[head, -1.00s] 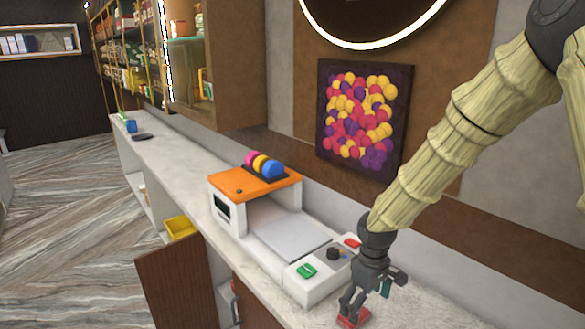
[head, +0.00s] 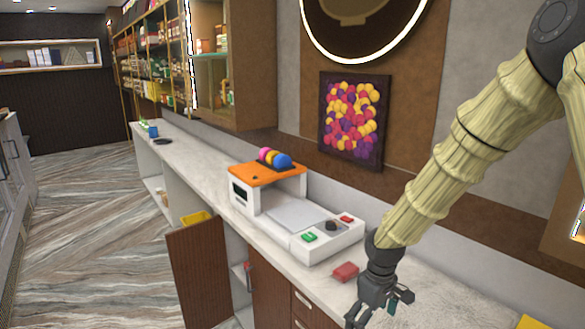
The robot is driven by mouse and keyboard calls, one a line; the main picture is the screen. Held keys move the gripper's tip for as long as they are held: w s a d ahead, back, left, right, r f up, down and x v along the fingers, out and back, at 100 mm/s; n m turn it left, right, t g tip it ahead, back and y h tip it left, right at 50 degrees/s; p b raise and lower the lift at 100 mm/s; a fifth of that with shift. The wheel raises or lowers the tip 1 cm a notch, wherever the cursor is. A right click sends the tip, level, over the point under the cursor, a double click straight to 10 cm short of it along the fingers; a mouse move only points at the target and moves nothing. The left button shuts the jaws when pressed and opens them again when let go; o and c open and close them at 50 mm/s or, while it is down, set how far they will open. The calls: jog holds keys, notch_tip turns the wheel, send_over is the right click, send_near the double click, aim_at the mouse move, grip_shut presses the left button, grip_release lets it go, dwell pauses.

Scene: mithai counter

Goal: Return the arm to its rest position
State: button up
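My arm comes in from the right in the head view, its links covered in pale yellow ribbed sleeves. My gripper (head: 359,317) hangs down over the counter (head: 425,290) near the bottom edge of the picture. Its fingers point down and look apart, with nothing seen between them. Their tips are close to the picture's lower edge. A small red block (head: 345,271) lies on the counter just left of my gripper, apart from it.
A white machine (head: 330,243) with an orange top (head: 267,173), coloured balls and green and red buttons stands on the counter left of my gripper. A brown cabinet door (head: 200,275) hangs open below. A yellow thing (head: 530,322) shows at the bottom right. Floor is clear at left.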

jog(key=s+a+f+m+y+b, duration=0.1)
jog(key=s+f, duration=0.4)
jog(key=f, duration=0.3)
jog(key=s+f+m+b, duration=0.1)
jog(key=s+f+m, duration=0.1)
jog(key=s+f, duration=0.45)
jog(key=s+a+f+m+y+b, duration=0.1)
jog(key=s+f, duration=0.2)
jog(key=f, duration=0.7)
jog(key=s+d+f+m+h+b, duration=0.1)
jog(key=s+f, duration=0.4)
jog(key=s, duration=0.5)
jog(key=s+d+f+m+h+b, duration=0.1)
jog(key=s+d+f+m, duration=0.2)
jog(key=s+f, duration=0.3)
jog(key=s+d, duration=0.1)
jog(key=s, duration=0.2)
jog(key=shift+s+d, duration=0.15)
jog(key=shift+s, duration=0.25)
jog(key=shift+c, duration=0.2)
